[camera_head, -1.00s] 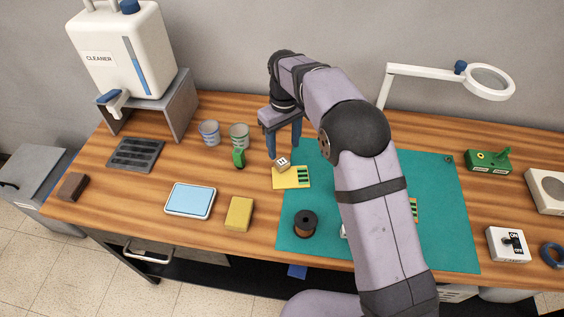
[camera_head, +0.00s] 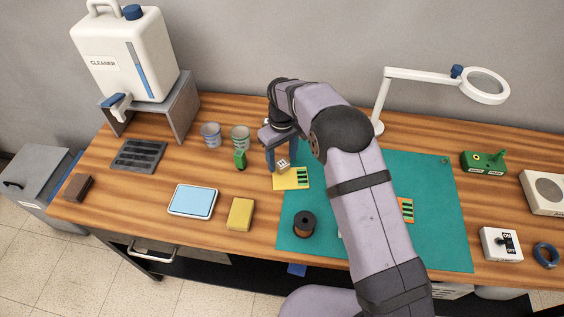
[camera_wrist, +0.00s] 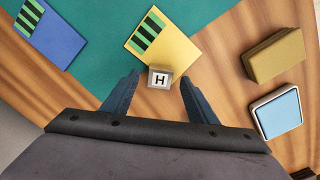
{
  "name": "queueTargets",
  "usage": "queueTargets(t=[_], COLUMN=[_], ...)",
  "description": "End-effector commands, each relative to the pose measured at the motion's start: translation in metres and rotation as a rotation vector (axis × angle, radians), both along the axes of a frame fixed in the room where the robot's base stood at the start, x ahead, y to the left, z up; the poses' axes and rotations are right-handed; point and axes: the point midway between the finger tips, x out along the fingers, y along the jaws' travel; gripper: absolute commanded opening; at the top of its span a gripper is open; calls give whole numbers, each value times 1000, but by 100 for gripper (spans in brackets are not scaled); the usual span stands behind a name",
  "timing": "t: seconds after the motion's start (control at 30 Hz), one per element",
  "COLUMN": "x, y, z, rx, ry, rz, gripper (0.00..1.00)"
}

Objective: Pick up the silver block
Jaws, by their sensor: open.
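The silver block (camera_head: 283,166) is a small cube with a black letter H on top. It sits at the edge of a yellow card with green and black stripes (camera_head: 291,179); I cannot tell whether it overlaps the card. In the wrist view the block (camera_wrist: 159,78) shows between the two blue fingertips of my gripper (camera_wrist: 159,84), with gaps on both sides. In the head view my gripper (camera_head: 279,167) is low over the block, open and empty, and a finger partly covers the block's surroundings.
A teal mat (camera_head: 440,200) lies right of the block under my arm. A blue card (camera_wrist: 50,35) shows in the wrist view. A green object (camera_head: 239,159), glass cups (camera_head: 211,135), a yellow sponge (camera_head: 240,214), a blue-topped tray (camera_head: 192,200) and a spool (camera_head: 304,224) stand nearby.

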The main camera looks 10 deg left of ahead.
Motion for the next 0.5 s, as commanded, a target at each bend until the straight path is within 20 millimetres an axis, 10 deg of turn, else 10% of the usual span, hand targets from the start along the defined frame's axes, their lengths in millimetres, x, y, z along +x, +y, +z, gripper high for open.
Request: queueTargets(t=[0.43, 0.5], x=[0, 0], y=[0, 0], z=[-19, -19], rx=[1, 1], ry=[-2, -2], rz=[0, 0], gripper=[53, 41])
